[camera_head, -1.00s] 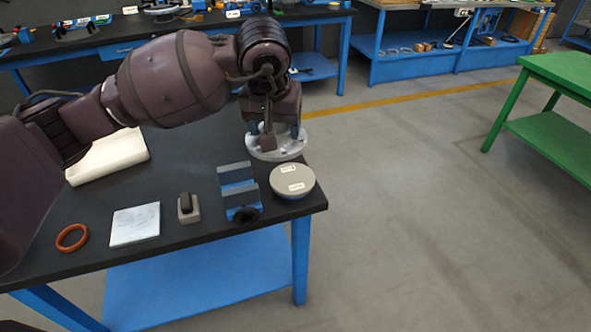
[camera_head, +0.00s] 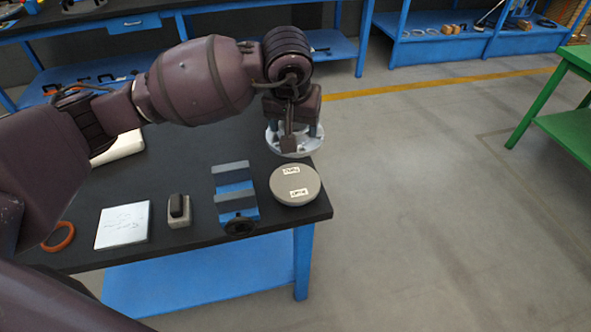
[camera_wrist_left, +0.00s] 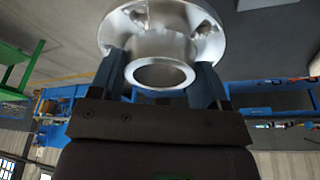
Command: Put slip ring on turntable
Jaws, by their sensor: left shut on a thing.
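The slip ring appears to be the silvery flanged metal part (camera_head: 312,143) at my left gripper (camera_head: 294,133). In the left wrist view, the left gripper's fingers (camera_wrist_left: 160,78) are shut on the part's round collar (camera_wrist_left: 160,48), with the wide holed flange beyond it. In the head view the part is at the far right end of the black table, apparently held above it. The turntable appears to be the round grey disc (camera_head: 295,186) with two small labels, near the table's right corner. Its top is bare, and the held part is beyond it. My right gripper is not in view.
A blue and grey vise-like fixture (camera_head: 235,190) stands just left of the disc. Farther left are a small grey block with a dark top (camera_head: 179,211), a white plate (camera_head: 122,225) and an orange ring (camera_head: 59,237). A green table (camera_head: 565,130) stands right across open floor.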

